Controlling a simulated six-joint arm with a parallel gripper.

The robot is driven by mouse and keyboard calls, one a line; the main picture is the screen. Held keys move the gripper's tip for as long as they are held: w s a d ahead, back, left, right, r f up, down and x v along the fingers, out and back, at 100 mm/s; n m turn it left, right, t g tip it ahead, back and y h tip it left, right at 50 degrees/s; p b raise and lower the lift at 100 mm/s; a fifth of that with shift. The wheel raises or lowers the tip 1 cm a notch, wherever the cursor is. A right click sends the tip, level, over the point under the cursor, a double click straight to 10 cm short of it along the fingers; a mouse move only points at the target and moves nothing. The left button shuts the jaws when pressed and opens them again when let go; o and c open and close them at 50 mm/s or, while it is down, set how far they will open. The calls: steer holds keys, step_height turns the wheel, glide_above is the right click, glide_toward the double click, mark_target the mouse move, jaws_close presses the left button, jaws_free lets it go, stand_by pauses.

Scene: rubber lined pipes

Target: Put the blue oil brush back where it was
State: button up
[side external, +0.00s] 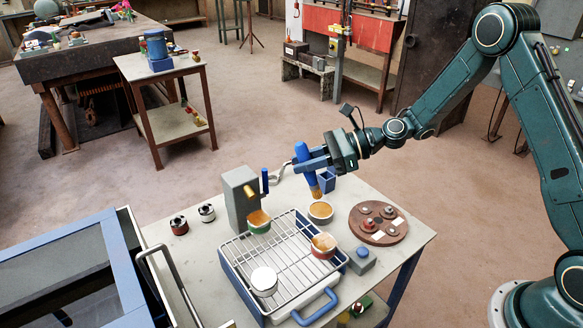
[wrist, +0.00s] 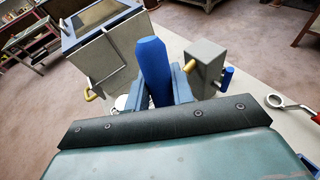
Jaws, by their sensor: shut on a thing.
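The blue oil brush (side external: 302,152) is in my gripper (side external: 315,164), handle up and slightly tilted, with its tan bristles pointing down. In the wrist view the blue handle (wrist: 154,65) stands between my fingers. The bristle end is just above or at the back rim of a small round dish (side external: 320,212) with tan contents; I cannot tell whether they touch.
A grey box with a brass spout (side external: 240,197) stands left of the brush. A wire rack (side external: 278,255) on a blue tray holds several cups. A brown round plate (side external: 377,223) with small parts and a blue-button box (side external: 362,260) are at the right.

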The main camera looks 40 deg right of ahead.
steer(key=w+d+r+m+t+h, duration=0.1)
steer(key=w+d+m+t+h, duration=0.3)
steer(key=w+d, duration=0.55)
steer(key=w+d+m+t+h, duration=0.25)
steer(key=w+d+t, duration=0.3)
steer(key=d, duration=0.75)
step_height(320, 180, down, 16)
steer(key=shift+w+y, duration=0.35)
steer(key=shift+w, duration=0.05)
steer(key=shift+f+m, duration=0.15)
steer(key=shift+m, duration=0.1)
steer(key=shift+f, duration=1.85)
steer(key=shift+a+f, duration=0.1)
steer(key=shift+f, duration=0.05)
steer(key=o, duration=1)
steer(key=shift+r, duration=0.2)
